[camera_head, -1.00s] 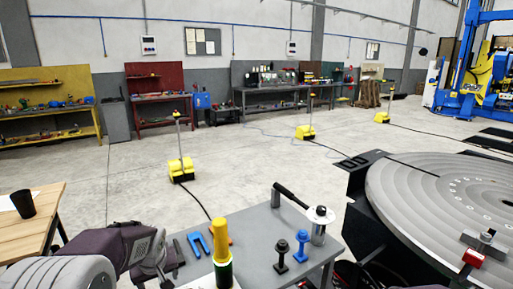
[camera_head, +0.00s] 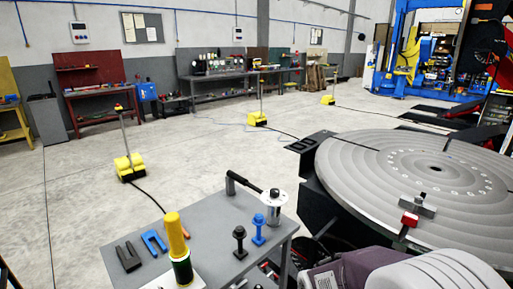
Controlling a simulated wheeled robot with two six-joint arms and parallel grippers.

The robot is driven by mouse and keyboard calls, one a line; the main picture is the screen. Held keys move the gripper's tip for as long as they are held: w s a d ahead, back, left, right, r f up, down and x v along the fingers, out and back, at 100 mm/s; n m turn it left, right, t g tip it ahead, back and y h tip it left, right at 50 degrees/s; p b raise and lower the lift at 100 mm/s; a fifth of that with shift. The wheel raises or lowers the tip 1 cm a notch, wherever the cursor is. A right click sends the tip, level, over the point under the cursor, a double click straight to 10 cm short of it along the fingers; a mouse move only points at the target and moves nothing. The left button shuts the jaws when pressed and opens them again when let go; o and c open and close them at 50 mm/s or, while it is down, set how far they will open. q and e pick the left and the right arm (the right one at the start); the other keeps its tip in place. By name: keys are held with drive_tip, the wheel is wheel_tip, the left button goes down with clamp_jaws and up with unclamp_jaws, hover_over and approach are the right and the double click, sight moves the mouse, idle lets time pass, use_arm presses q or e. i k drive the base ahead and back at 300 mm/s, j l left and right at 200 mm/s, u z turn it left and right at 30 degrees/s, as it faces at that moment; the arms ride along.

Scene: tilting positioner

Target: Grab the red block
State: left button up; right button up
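The red block (camera_head: 409,219) is a small red piece on the near right part of the round grey positioner table (camera_head: 360,180). My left gripper is out of view.
A grey bench (camera_head: 215,230) left of the positioner holds a yellow-and-green cylinder (camera_head: 178,250), a blue fork-shaped piece (camera_head: 154,242), black and blue bolts, and a black-handled tool (camera_head: 273,205). Yellow floor units (camera_head: 129,167) with cables stand on open floor behind.

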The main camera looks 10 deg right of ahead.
sight(410, 219)
drive_tip(key=z, duration=1.75)
